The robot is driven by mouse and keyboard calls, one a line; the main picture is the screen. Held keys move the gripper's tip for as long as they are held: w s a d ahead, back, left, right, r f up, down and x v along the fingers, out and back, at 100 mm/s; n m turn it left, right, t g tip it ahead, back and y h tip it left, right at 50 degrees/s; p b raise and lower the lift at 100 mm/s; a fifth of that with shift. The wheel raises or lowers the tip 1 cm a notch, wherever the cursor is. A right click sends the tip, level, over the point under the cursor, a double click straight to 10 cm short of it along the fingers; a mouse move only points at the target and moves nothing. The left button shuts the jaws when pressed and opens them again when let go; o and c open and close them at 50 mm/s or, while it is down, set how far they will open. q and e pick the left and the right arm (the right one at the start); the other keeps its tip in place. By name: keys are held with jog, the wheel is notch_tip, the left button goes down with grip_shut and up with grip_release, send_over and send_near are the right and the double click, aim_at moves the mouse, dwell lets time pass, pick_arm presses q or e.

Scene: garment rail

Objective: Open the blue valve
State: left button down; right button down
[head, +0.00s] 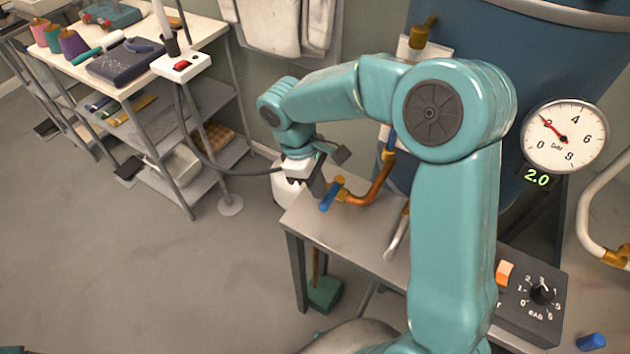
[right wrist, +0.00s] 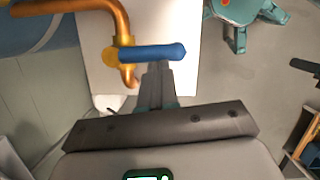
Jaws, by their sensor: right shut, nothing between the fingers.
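The blue valve has a blue lever handle (head: 331,194) on a brass body, joined to a bent copper pipe (head: 372,190) above the grey bench. In the right wrist view the blue handle (right wrist: 155,52) lies crosswise, its left end on the brass body (right wrist: 112,54). My right gripper (head: 318,186) is beside the handle, partly hidden behind its own white housing. In the right wrist view its fingers (right wrist: 158,68) are shut and empty, with tips right at the handle's near side. I cannot tell whether they touch it. My left gripper is not in view.
A round gauge (head: 564,137) has its needle near 2, with a green 2.0 display (head: 537,177) below. A control box (head: 533,290) with a dial is at the bench's right end. A loaded shelf table (head: 140,75) stands at left; the floor (head: 130,270) between is clear.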

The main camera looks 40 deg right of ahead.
jog(key=s+n, duration=0.2)
jog(key=n, duration=0.1)
jog(key=n+t+h, duration=0.1)
jog(key=n, duration=0.1)
jog(key=shift+s+d, duration=0.35)
jog(key=shift+s, duration=0.05)
jog(key=s+d+n+t, duration=0.1)
jog(key=n, duration=0.2)
jog(key=s+d+n+t+p, duration=0.1)
jog(key=d+n, duration=0.1)
jog(key=n, duration=0.1)
jog(key=s+d+n, duration=0.1)
jog(key=n, duration=0.3)
jog(key=shift+s+d+t, duration=0.1)
jog(key=shift+d+t, duration=0.15)
jog(key=shift+t, duration=0.15)
jog(key=shift+d+p, duration=0.2)
jog(key=shift+p, duration=0.15)
jog(key=shift+a, duration=0.1)
